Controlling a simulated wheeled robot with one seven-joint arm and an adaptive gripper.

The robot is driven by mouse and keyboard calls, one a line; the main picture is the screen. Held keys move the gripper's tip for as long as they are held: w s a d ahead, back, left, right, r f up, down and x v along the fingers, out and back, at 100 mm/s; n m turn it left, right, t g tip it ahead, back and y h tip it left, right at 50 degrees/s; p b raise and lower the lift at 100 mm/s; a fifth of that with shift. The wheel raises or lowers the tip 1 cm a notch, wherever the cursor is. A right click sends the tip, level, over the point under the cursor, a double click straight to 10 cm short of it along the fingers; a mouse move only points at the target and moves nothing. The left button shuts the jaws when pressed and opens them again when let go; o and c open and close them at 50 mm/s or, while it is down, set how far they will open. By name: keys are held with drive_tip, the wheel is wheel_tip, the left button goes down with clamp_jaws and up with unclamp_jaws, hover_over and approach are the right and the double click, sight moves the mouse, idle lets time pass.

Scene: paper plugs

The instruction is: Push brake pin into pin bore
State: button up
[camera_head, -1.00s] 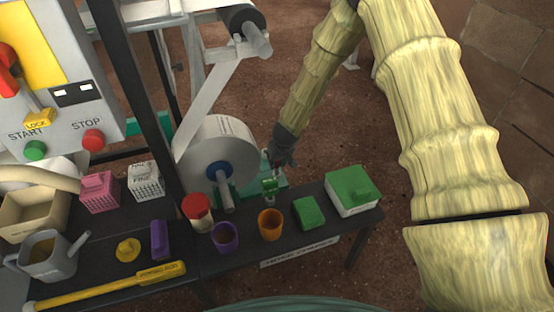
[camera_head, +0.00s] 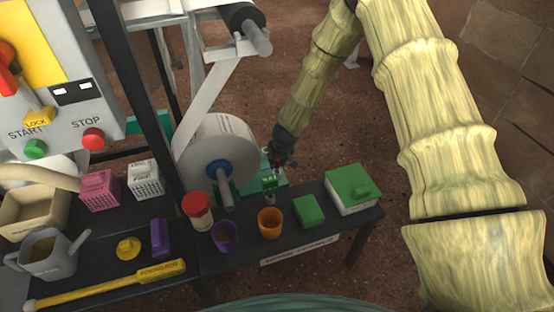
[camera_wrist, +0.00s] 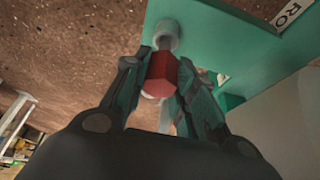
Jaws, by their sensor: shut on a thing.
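A pale grey round boss (camera_wrist: 167,34) on a teal plate (camera_wrist: 215,35) lies directly beyond the red head. The head appears in line with it.
The paper roll (camera_head: 212,140) with its blue hub stands left of my gripper. A red-lidded jar (camera_head: 198,212), purple cup (camera_head: 225,235), orange cup (camera_head: 270,222), green box (camera_head: 308,210) and green-lidded white box (camera_head: 352,190) stand on the bench. The control panel (camera_head: 60,85) is at left.

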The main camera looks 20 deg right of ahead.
sight(277, 165)
drive_tip(key=shift+f+b, duration=0.6)
drive_tip(key=shift+f, duration=1.1)
idle(0.4)
drive_tip(key=o, duration=1.1)
drive_tip(key=shift+r, duration=0.15)
drive_tip(key=shift+r+p, duration=2.55)
drive_tip(key=shift+r, duration=0.1)
